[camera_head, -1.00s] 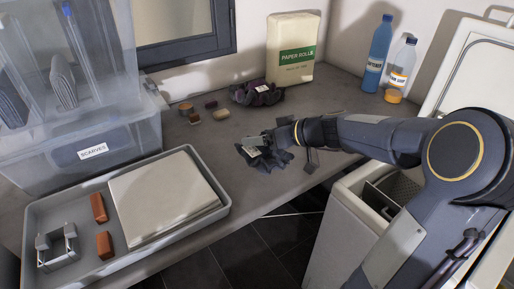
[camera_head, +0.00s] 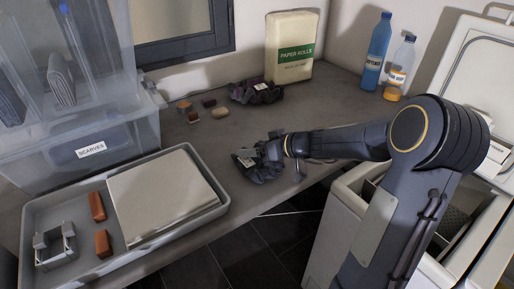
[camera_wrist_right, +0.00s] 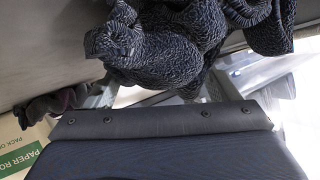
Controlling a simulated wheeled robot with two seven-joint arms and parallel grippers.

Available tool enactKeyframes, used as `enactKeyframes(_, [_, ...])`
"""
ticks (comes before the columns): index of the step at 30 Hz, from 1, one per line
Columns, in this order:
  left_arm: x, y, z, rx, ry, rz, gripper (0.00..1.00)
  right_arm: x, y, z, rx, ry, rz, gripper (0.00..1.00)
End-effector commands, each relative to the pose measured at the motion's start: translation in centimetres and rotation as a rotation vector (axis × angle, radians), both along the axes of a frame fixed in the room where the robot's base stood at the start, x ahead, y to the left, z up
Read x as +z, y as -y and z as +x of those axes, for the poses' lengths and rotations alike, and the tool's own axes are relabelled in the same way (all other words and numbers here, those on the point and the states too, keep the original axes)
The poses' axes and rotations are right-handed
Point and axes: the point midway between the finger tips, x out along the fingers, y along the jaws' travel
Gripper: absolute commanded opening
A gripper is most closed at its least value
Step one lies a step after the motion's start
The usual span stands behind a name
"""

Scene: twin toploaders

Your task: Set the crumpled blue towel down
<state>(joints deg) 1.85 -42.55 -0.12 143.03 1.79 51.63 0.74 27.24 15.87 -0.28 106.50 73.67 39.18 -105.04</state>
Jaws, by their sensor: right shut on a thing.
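The crumpled towel (camera_head: 262,173) looks dark blue-grey with a pale label, and it is bunched at the counter's front edge. It also fills the top of the right wrist view (camera_wrist_right: 190,40). My right gripper (camera_head: 270,151) is shut on the towel, reaching in from the right. Its fingertips are mostly hidden by the cloth. The towel is at or just above the counter top; I cannot tell whether it rests fully on it. My left gripper is not in view.
A second crumpled dark purple cloth (camera_head: 257,91) lies behind, near the paper rolls pack (camera_head: 292,50). Small blocks (camera_head: 220,112) lie left of it. A grey tray (camera_head: 160,258) stands front left. Bare counter (camera_head: 325,110) extends right. An open toploader (camera_head: 330,215) stands front right.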

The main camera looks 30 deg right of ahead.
Motion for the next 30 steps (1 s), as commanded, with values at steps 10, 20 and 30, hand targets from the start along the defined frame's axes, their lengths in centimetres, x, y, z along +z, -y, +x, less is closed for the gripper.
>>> enactKeyframes(10, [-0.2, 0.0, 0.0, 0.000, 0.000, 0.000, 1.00, -0.1, 0.0, 0.0, 0.000, 0.000, 0.000, 1.00])
enactKeyframes(20, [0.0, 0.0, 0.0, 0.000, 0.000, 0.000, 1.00, 0.9, 1.0, -1.4, -0.004, 0.003, -0.001, 1.00])
enactKeyframes(30, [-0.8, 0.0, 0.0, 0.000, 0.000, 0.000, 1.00, 4.1, 4.2, -7.1, -0.004, 0.002, -0.001, 1.00])
